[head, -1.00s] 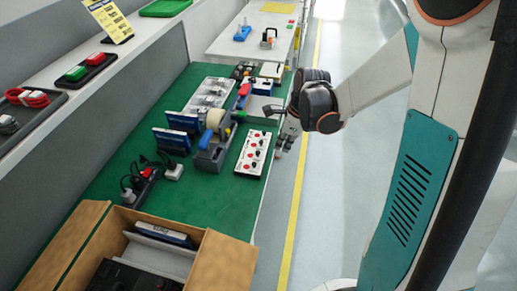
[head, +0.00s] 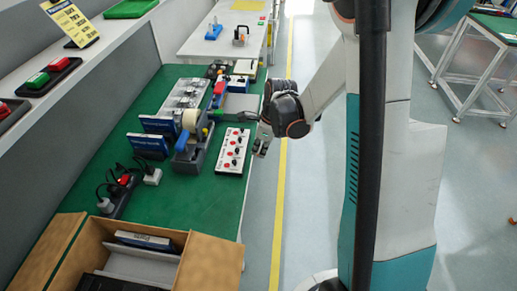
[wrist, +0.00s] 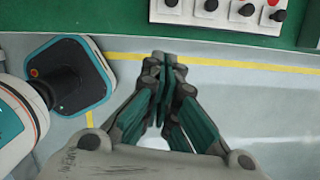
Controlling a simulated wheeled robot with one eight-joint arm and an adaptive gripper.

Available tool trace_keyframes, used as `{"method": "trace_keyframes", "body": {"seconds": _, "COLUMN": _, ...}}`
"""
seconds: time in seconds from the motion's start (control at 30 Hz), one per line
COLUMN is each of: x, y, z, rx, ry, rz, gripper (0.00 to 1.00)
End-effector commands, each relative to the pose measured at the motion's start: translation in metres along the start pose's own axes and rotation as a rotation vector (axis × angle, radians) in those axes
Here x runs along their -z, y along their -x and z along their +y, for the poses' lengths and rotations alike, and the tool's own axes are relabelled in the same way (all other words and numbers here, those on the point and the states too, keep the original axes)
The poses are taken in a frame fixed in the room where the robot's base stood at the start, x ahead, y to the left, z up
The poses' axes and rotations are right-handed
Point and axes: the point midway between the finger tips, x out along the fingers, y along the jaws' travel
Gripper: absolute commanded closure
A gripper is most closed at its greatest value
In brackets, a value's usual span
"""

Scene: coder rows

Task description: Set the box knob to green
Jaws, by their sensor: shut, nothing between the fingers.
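A white box (head: 233,151) with several black knobs and red buttons lies on the green bench top near its right edge. No knob setting can be read, and no green mark can be made out. My gripper (head: 261,148) is just right of the box in the head view, beyond the bench edge. In the wrist view my gripper (wrist: 165,68) is shut and empty, its fingertips together over the floor, apart from the box.
A tape dispenser (head: 192,138) stands left of the box, beside blue-faced boxes (head: 148,144). A power strip (head: 120,192) and an open cardboard box (head: 214,262) are nearer. Clear green bench lies below the white box. A yellow floor line (head: 279,205) runs alongside.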

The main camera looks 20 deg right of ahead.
Motion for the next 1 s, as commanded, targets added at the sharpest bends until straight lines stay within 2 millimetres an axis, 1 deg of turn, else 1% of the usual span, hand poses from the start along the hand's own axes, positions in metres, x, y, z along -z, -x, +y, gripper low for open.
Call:
{"method": "trace_keyframes", "body": {"seconds": 0.03, "x": 0.001, "y": -0.015, "z": 0.000, "rx": 0.000, "ry": 0.002, "rz": 0.000, "gripper": 1.00}}
{"method": "trace_keyframes", "body": {"seconds": 0.3, "x": 0.000, "y": -0.067, "z": 0.000, "rx": 0.000, "ry": 0.002, "rz": 0.000, "gripper": 1.00}}
{"method": "trace_keyframes", "body": {"seconds": 0.4, "x": -0.016, "y": -0.071, "z": 0.001, "rx": -0.001, "ry": 0.005, "rz": 0.000, "gripper": 1.00}}
{"method": "trace_keyframes", "body": {"seconds": 0.6, "x": -0.033, "y": -0.077, "z": 0.000, "rx": 0.000, "ry": 0.003, "rz": 0.000, "gripper": 1.00}}
{"method": "trace_keyframes", "body": {"seconds": 0.73, "x": -0.036, "y": -0.078, "z": 0.000, "rx": 0.001, "ry": 0.001, "rz": 0.000, "gripper": 1.00}}
{"method": "trace_keyframes", "body": {"seconds": 1.0, "x": -0.036, "y": -0.077, "z": 0.000, "rx": 0.000, "ry": 0.001, "rz": 0.000, "gripper": 1.00}}
